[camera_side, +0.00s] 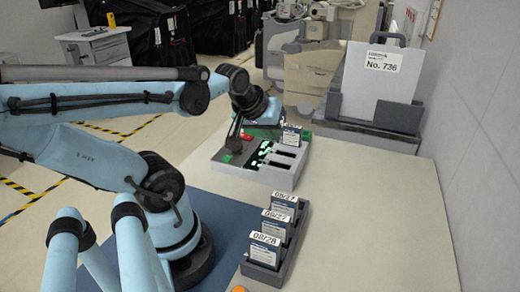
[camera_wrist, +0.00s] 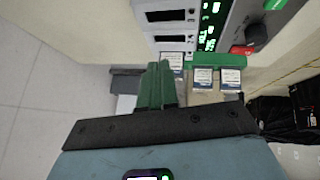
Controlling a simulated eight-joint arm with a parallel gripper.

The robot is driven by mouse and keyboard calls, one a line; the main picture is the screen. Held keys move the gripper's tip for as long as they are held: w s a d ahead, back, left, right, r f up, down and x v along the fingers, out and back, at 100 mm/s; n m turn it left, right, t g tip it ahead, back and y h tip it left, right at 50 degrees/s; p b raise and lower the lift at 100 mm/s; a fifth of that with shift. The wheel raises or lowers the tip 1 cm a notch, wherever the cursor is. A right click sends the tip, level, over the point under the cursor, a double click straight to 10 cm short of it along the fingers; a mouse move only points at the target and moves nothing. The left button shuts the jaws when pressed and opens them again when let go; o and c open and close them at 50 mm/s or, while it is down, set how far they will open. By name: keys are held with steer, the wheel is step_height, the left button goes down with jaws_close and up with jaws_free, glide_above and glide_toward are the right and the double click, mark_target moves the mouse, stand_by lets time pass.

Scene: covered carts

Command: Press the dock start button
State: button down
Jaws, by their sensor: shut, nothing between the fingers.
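The grey dock (camera_side: 228,168) stands on the table beyond the arm's base. It has slots, green lit displays, a green pad (camera_side: 226,158) on its left and a red button (camera_side: 246,137) at its far side. In the wrist view the dock (camera_wrist: 152,30) fills the top, with the red button (camera_wrist: 241,49) and part of the green pad (camera_wrist: 275,4) at right. My gripper (camera_wrist: 157,66) is shut and empty, with dark green fingers left of both. In the side view it is at the dock's far side, its fingertips hard to make out. I see no contact.
A card (camera_side: 291,135) stands upright at the dock's back right. A dark rack (camera_side: 252,272) with three labelled cards is in front. A grey bin (camera_side: 376,126) with a sign numbered 736 stands behind, near the wall. The table's right side is clear.

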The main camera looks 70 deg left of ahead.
steer(key=s+a+n+g+y, duration=0.2)
steer(key=s+a+n, duration=0.6)
steer(key=a+n, duration=0.2)
steer(key=shift+s+a+r+n+y, duration=0.3)
steer(key=shift+a+y, duration=0.1)
steer(key=shift+a, duration=0.4)
steer(key=shift+f, duration=0.1)
glide_toward(226, 158)
steer(key=shift+w+a+f, duration=0.55)
steer(key=shift+w+a, duration=0.05)
steer(key=shift+a, duration=0.2)
steer(key=shift+w+a+f, duration=0.55)
steer(key=shift+a, duration=0.3)
steer(key=shift+w+a+f, duration=0.6)
steer(key=shift+a, duration=0.2)
steer(key=shift+f, duration=0.1)
steer(key=shift+f, duration=0.35)
